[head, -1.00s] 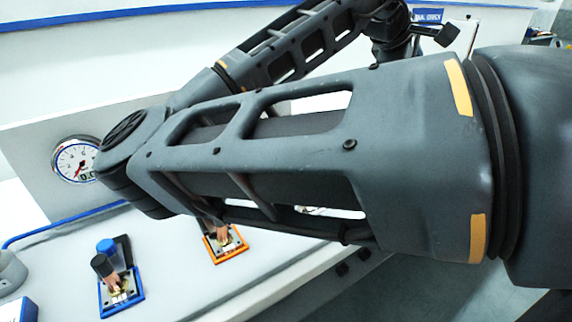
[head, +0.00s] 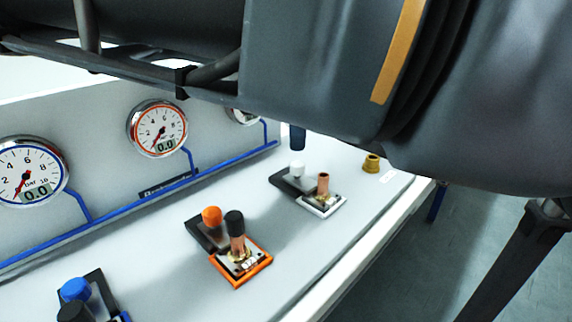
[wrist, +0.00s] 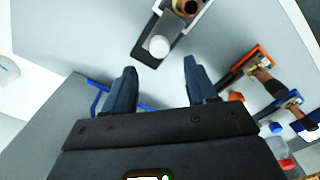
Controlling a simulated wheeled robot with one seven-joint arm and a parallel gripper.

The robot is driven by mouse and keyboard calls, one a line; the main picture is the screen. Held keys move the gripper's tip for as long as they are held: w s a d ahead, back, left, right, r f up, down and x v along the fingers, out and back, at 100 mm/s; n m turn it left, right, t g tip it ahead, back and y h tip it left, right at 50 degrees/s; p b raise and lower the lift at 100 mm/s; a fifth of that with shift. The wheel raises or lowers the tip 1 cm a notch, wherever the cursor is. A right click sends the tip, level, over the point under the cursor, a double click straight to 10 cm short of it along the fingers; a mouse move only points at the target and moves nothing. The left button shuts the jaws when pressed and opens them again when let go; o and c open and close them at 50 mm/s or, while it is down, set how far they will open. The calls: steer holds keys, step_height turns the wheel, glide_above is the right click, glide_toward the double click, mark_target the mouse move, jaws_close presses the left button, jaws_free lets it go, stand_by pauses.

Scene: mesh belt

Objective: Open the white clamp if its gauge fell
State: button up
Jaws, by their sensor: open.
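The white clamp (head: 325,206) sits on the bench in the head view, with a white knob (head: 297,170) on a dark lever and an uncapped copper pipe stub. In the wrist view the white clamp (wrist: 190,30) is at the top, its white knob (wrist: 159,46) nearest my gripper. My gripper (wrist: 160,78) is open and empty, its fingertips apart from the knob and just short of it in the picture. One dark blue finger shows above the knob in the head view. The rightmost gauge (head: 243,118) is mostly hidden by my arm; its reading cannot be seen.
An orange clamp (head: 262,268) and a blue clamp (head: 125,317) stand to the left, with black-capped pipes. The orange-rimmed gauge (head: 158,130) and blue-rimmed gauge (head: 28,172) both read 0.0. A brass fitting (head: 372,164) stands right of the white clamp near the bench edge.

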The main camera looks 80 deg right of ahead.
mark_target(296, 164)
step_height(296, 164, down, 7)
steer(key=shift+r, duration=0.15)
steer(key=shift+c, duration=0.2)
jaws_close()
stand_by(0.5)
